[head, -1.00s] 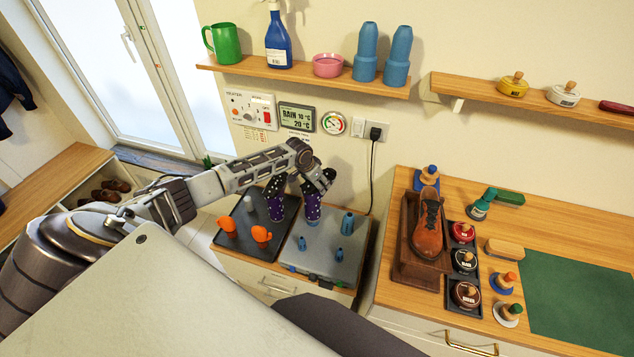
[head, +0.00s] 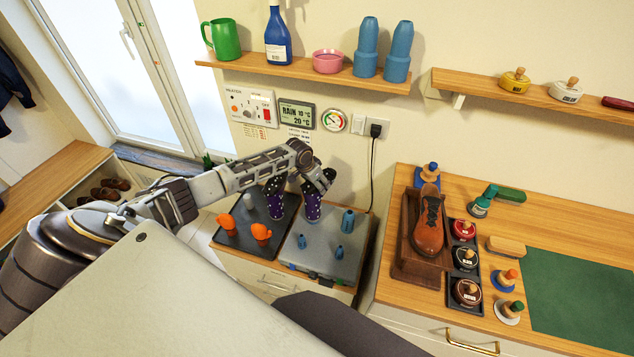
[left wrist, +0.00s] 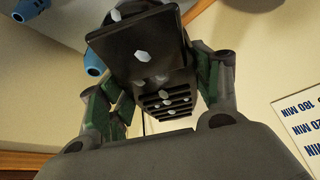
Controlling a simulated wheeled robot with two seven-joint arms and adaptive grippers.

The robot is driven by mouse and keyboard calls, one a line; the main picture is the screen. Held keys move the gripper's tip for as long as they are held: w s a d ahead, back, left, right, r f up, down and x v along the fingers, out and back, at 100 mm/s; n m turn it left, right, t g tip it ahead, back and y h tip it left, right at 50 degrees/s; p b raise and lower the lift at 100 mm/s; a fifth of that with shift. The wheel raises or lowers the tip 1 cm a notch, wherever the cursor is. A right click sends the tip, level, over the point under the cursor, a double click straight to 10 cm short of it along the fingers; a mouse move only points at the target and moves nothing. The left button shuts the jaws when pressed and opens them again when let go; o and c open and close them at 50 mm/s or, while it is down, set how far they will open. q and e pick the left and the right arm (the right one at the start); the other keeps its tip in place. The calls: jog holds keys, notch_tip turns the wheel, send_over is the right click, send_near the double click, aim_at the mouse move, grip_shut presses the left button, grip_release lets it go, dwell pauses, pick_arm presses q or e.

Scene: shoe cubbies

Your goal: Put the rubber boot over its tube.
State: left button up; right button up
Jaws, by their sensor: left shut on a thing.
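A purple rubber boot with white dots (head: 312,206) stands sole up over the grey metal plate (head: 325,262). My left gripper (head: 318,179) is shut on its upper end. In the left wrist view the boot's dark, white-spotted sole (left wrist: 150,60) shows between the fingers (left wrist: 157,100). The boot hides what lies directly below it; I cannot tell whether it is around a tube. A second dotted boot (head: 275,197) stands just left, over the dark mat. My right gripper is not in view.
A wall panel (head: 297,114) and black cable (head: 373,170) are behind. A bench with a brown shoe (head: 428,225) is to the right.

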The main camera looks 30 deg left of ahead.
pick_arm(q)
jog(key=shift+f+b, duration=0.7)
jog(key=shift+f, duration=0.6)
dwell(0.5)
jog(key=o, duration=1.3)
jog(key=shift+v, duration=6)
jog(key=shift+d+f, duration=0.1)
